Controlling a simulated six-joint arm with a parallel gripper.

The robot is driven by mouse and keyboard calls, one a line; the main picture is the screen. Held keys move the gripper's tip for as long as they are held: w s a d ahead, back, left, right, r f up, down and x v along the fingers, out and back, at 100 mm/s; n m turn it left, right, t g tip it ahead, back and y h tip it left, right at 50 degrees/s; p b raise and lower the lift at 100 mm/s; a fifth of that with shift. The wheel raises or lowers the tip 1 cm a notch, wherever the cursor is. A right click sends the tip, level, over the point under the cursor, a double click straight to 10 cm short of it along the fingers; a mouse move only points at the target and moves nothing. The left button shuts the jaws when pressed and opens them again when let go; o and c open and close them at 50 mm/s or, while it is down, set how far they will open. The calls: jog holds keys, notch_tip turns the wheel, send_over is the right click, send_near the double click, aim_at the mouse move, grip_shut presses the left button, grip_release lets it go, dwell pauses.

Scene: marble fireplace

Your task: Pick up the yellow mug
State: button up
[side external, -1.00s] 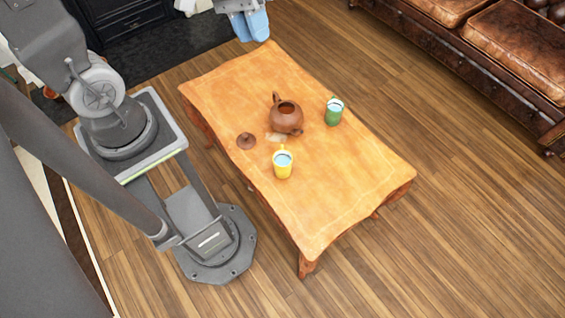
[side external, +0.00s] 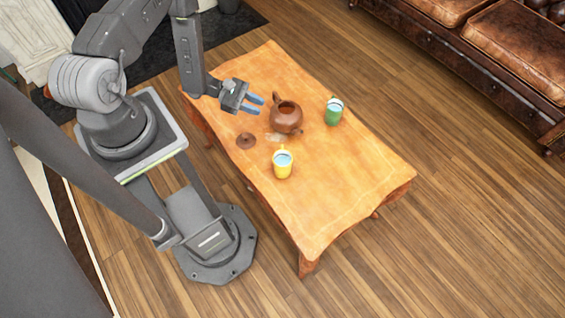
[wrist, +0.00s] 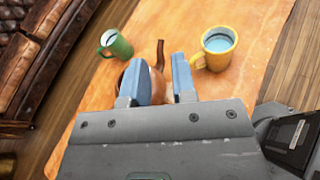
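The yellow mug (side external: 282,165) stands upright on the wooden table (side external: 345,185), near its left edge in the side view, with something pale blue inside. It also shows in the wrist view (wrist: 218,48), right of my fingers, its handle toward the left. My gripper (side external: 259,104) is above the table, up and left of the mug and close to the brown teapot in the picture. Its two blue fingers are apart in the wrist view (wrist: 168,80), with no object held between them. The fingers hide part of the teapot (wrist: 132,82) there.
The brown teapot (side external: 286,118) stands between my gripper and the green mug (side external: 334,112). The teapot lid (side external: 246,141) lies on the table left of the teapot, with a small pale thing (side external: 277,138) nearby. The table's lower right part is bare. A leather sofa (side external: 480,60) is beyond.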

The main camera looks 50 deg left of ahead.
aim_at(282, 160)
jog(key=s+f+n+y, duration=0.1)
jog(key=s+f+n, duration=0.1)
jog(key=f, duration=0.2)
jog(key=s+f+n+t+y, duration=0.1)
jog(key=s+f+n, duration=0.1)
jog(key=s+f, duration=0.1)
jog(key=s+f+n+t+y, duration=0.1)
jog(key=s+f+y, duration=0.1)
jog(key=s+f, duration=0.1)
jog(key=shift+d+f+n, duration=0.4)
jog(key=shift+f, duration=0.45)
jog(key=x, duration=0.8)
jog(key=shift+w+r, duration=0.15)
jog(key=shift+w, duration=0.05)
jog(key=shift+x, duration=2.6)
jog(key=shift+c, duration=0.4)
grip_shut()
jog(key=shift+t, duration=0.3)
